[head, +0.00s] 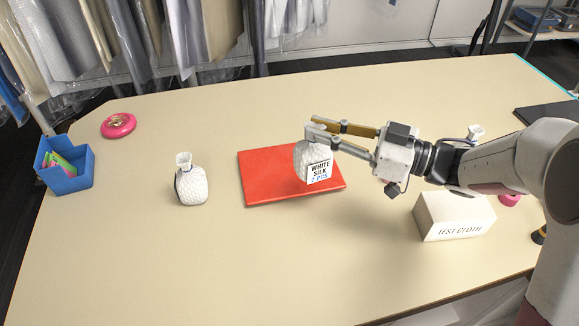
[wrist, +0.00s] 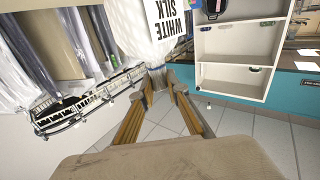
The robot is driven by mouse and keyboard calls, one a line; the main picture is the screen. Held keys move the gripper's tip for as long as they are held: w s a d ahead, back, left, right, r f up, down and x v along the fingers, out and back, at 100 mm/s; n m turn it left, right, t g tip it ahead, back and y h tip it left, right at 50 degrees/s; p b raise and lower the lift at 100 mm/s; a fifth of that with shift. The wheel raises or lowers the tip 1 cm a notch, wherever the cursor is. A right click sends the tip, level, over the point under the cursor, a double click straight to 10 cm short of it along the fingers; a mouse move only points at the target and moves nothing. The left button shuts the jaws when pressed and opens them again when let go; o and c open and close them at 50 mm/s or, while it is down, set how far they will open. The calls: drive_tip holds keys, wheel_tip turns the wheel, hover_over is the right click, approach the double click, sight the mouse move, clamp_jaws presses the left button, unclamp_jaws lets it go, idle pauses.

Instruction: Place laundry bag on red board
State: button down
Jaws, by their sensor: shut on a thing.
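A white, textured laundry bag (head: 306,158) with a "WHITE SILK 2 PCS" label is in my gripper (head: 312,128). The gripper's fingers point left and are shut on the bag's top; in the wrist view the fingertips (wrist: 160,78) close on its narrow neck. The bag (wrist: 133,22) hangs in front of the red board (head: 265,180) in the head view, over its right part. I cannot tell whether its base touches the board. The flat red board lies mid-table, its visible part bare.
A second white bag (head: 191,183) stands left of the board. A blue bin (head: 66,176) and pink disc (head: 118,125) are at the left. A "TEST CLOTH" box (head: 453,214) stands at the right, below my arm. The table (head: 240,265) is clear in front.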

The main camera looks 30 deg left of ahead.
drive_tip(key=w+a+r+m+t, duration=0.2)
drive_tip(key=w+a, duration=0.3)
drive_tip(key=a, duration=0.3)
drive_tip(key=shift+a+r+t, duration=0.15)
drive_tip(key=shift+a+t, duration=0.15)
drive_tip(key=shift+a, duration=0.1)
wheel_tip(320, 180, down, 6)
drive_tip(key=shift+f, duration=0.2)
idle(0.4)
drive_tip(key=shift+f, duration=2)
